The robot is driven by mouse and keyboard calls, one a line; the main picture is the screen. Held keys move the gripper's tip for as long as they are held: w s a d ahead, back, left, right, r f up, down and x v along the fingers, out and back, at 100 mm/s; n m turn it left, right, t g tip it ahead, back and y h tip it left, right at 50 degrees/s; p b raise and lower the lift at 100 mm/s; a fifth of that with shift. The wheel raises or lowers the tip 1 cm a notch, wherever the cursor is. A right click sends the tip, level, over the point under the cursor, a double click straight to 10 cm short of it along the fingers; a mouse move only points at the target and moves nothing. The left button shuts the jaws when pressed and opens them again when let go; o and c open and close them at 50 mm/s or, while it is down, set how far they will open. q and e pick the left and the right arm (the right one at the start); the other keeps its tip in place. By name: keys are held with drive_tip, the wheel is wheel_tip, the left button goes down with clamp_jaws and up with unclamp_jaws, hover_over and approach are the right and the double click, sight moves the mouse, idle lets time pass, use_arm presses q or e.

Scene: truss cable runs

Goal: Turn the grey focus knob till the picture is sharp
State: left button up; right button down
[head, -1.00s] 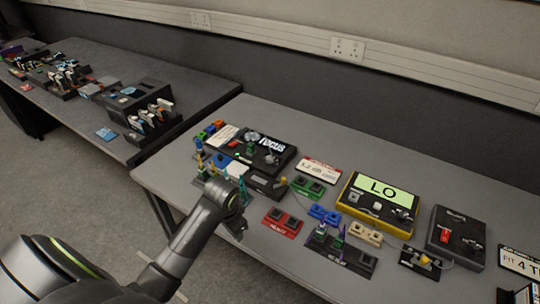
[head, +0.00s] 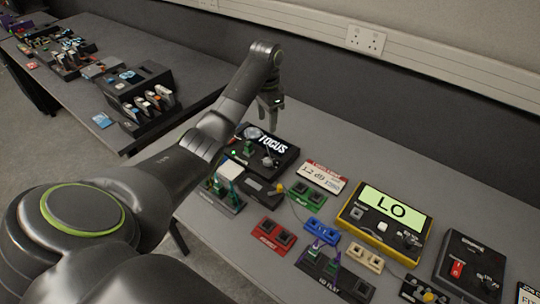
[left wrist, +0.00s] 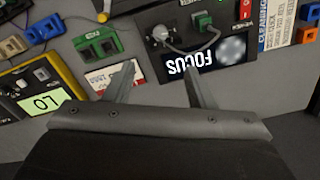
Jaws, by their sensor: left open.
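The black focus unit (head: 285,160) stands near the far edge of the bench. Its display (head: 270,143) shows the white word FOCUS and a pale round patch with soft edges. The grey focus knob (head: 268,161) sits on the unit's front part; it also shows in the left wrist view (left wrist: 160,34), beside a grey cable running to a green plug (left wrist: 203,20). My left gripper (head: 270,104) is open and empty, pointing down above and behind the unit. In the left wrist view its fingers (left wrist: 156,78) are apart, with the display and bench beyond them. My right gripper is not in view.
A yellow unit reading LO (head: 385,215) and a dark box with a red switch (head: 470,262) stand to the right. Several coloured connector blocks, such as the red one (head: 273,233), crowd the front. A white label card (head: 320,176) lies beside the focus unit.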

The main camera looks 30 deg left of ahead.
use_arm(q)
wheel_tip(320, 180, down, 3)
drive_tip(key=b, duration=0.7)
hover_over(268, 160)
wheel_tip(268, 160, down, 5)
drive_tip(key=shift+f, duration=0.2)
wheel_tip(268, 160, down, 3)
drive_tip(key=shift+f+b, duration=0.2)
drive_tip(key=shift+b, duration=0.55)
wheel_tip(268, 160, down, 4)
drive_tip(key=shift+r+p, duration=0.2)
drive_tip(key=shift+p, duration=0.2)
drive_tip(key=shift+f, duration=0.7)
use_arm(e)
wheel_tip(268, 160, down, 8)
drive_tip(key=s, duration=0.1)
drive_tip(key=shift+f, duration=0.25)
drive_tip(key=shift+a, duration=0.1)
use_arm(q)
drive_tip(key=shift+c, duration=0.4)
